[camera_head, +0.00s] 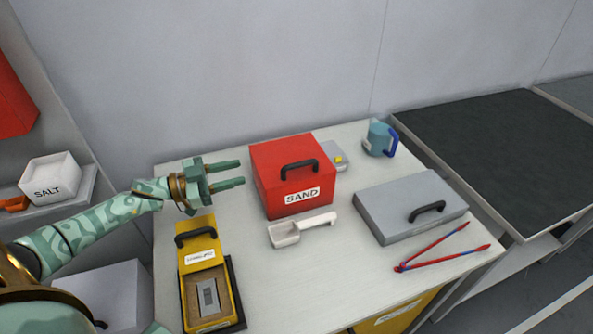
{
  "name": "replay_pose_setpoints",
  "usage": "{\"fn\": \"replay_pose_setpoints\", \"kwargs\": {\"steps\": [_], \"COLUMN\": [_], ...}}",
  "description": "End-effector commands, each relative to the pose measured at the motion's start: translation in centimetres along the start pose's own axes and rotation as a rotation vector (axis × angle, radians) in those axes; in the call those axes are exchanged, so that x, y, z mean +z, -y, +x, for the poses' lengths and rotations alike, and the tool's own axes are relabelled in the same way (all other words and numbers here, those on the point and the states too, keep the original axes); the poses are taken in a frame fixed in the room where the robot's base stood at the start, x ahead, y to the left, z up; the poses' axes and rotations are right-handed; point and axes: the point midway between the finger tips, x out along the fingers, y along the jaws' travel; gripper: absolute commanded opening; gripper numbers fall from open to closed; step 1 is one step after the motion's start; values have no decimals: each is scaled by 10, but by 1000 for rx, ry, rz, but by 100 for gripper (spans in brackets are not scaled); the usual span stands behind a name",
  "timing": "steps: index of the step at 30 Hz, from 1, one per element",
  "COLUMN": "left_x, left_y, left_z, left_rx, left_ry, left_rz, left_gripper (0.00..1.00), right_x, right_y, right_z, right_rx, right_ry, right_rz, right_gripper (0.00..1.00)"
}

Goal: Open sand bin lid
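The red sand bin (287,187) stands on the pale table, with a white SAND label on its front. Its lid (280,157) looks closed, with a black handle (299,168) at the front edge of the top. My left gripper (242,173) is just left of the bin. Its two green fingers point right toward the bin and are apart, with nothing visible between them. I cannot tell whether the fingertips touch the bin. My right gripper is not in view.
A white scoop (302,229) lies before the bin. A yellow box (207,277) stands front left with its lid raised. A grey case (409,204), red-blue tongs (441,248) and a blue jug (380,139) are at right. A SALT box (50,177) sits on a left shelf.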

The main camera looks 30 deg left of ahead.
Motion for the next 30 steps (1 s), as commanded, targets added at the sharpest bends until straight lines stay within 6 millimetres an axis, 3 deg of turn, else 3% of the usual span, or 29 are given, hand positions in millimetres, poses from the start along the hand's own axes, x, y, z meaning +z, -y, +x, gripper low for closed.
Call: {"fn": "replay_pose_setpoints", "kwargs": {"steps": [3, 10, 24, 30], "left_x": [21, 24, 25, 25], "left_y": [-4, -4, -4, -4], "left_z": [0, 16, 128, 156], "left_rx": [1, 2, 1, 1], "left_ry": [7, 6, 5, 8], "left_rz": [-7, -7, -8, -8], "left_gripper": [36, 36, 36, 36], "right_x": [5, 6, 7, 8], "right_y": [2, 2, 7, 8], "right_z": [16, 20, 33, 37], "right_rx": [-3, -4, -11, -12], "right_ry": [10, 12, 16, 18], "right_rz": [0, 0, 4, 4], "right_gripper": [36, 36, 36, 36]}}
